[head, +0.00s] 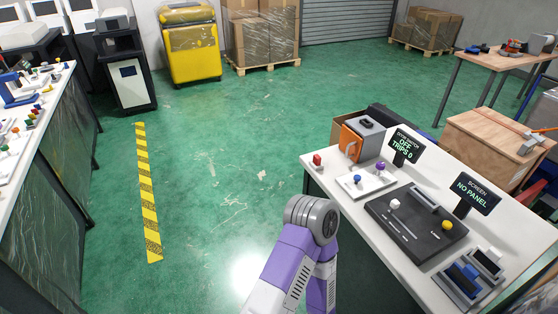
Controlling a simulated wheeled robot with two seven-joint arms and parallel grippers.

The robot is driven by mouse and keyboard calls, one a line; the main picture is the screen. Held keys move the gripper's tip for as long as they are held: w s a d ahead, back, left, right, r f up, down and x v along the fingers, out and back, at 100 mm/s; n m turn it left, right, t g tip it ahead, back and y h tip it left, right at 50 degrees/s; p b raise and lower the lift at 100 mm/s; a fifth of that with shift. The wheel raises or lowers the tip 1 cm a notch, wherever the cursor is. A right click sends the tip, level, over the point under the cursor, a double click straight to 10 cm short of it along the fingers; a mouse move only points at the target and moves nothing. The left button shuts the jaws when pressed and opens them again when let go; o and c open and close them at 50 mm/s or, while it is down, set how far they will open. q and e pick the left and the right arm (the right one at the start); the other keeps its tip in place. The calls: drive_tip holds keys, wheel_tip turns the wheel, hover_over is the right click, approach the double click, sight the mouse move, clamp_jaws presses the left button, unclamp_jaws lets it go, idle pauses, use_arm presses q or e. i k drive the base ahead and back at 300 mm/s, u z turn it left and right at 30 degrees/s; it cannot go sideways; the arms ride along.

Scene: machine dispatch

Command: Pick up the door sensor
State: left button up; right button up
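I cannot tell for sure which thing is the door sensor. A grey box with an orange door (351,144) stands at the far end of the white bench (420,262) on the right. A small dark piece (366,122) lies on top of the box. A small red block (317,160) sits near the bench's left corner. A black sign (404,146) beside the box reads OFF and TRIPS 0. One of my arms, purple and white with a grey joint, rises at the bottom middle, left of the bench. Neither gripper shows.
A white plate with blue and purple knobs (366,182), a dark panel with slots (415,228), a NO PANEL sign (473,192) and blue-grey devices (468,280) crowd the bench. A wooden crate (493,148) stands behind it. Green floor is open left of the bench.

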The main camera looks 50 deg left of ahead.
sight(316, 159)
drive_tip(key=u, duration=1.3)
drive_tip(key=k, duration=0.45)
drive_tip(key=u, duration=1.15)
drive_tip(key=i, duration=1.5)
drive_tip(key=z, duration=0.75)
drive_tip(key=i, duration=0.95)
drive_tip(key=z, duration=1.05)
